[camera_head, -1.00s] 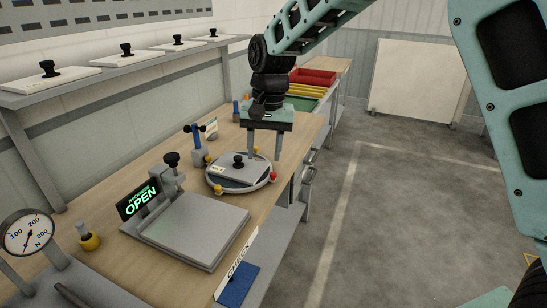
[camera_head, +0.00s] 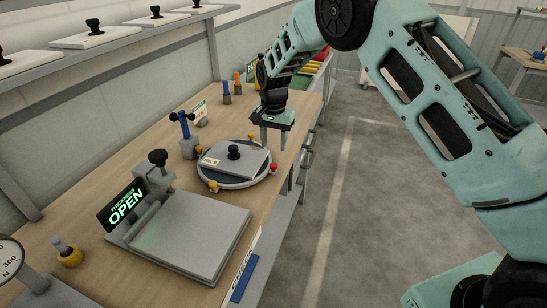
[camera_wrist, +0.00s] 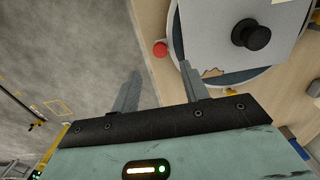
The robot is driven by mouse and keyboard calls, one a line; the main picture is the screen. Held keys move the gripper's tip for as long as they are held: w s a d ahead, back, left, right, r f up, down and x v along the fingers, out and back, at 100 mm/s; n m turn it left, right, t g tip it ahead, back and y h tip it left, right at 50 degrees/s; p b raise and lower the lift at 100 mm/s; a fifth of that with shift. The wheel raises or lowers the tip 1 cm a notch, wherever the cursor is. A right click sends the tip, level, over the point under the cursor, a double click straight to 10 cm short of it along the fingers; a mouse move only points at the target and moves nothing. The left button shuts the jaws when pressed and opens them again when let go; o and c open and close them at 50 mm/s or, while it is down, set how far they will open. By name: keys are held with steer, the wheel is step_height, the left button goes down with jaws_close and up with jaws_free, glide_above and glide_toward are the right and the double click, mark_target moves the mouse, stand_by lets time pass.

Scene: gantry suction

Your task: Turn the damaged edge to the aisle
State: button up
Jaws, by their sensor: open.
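A grey square plate (camera_head: 240,160) with a black knob lies on a round turntable (camera_head: 225,184) on the bench. The turntable has a red knob (camera_head: 273,168) on its aisle side and yellow knobs around it. In the wrist view, the plate (camera_wrist: 215,25) has a jagged brown damaged edge (camera_wrist: 212,72) on the side towards my gripper (camera_wrist: 160,72). That edge is not clear in the head view. My gripper (camera_head: 272,140) is open and empty, fingers pointing down, just beyond the turntable's far right rim. The red knob (camera_wrist: 160,49) lies ahead of the fingers, apart from them.
A flat grey press plate (camera_head: 195,235) with an OPEN sign (camera_head: 125,205) stands nearer on the bench. A blue post (camera_head: 187,130) stands left of the turntable. A shelf with knobbed plates (camera_head: 95,40) runs above. The aisle floor (camera_head: 370,200) at right is clear.

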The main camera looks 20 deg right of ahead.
mark_target(274, 164)
step_height(274, 164, down, 8)
steer(key=shift+r+p, duration=0.1)
steer(key=shift+p, duration=0.75)
jaws_close()
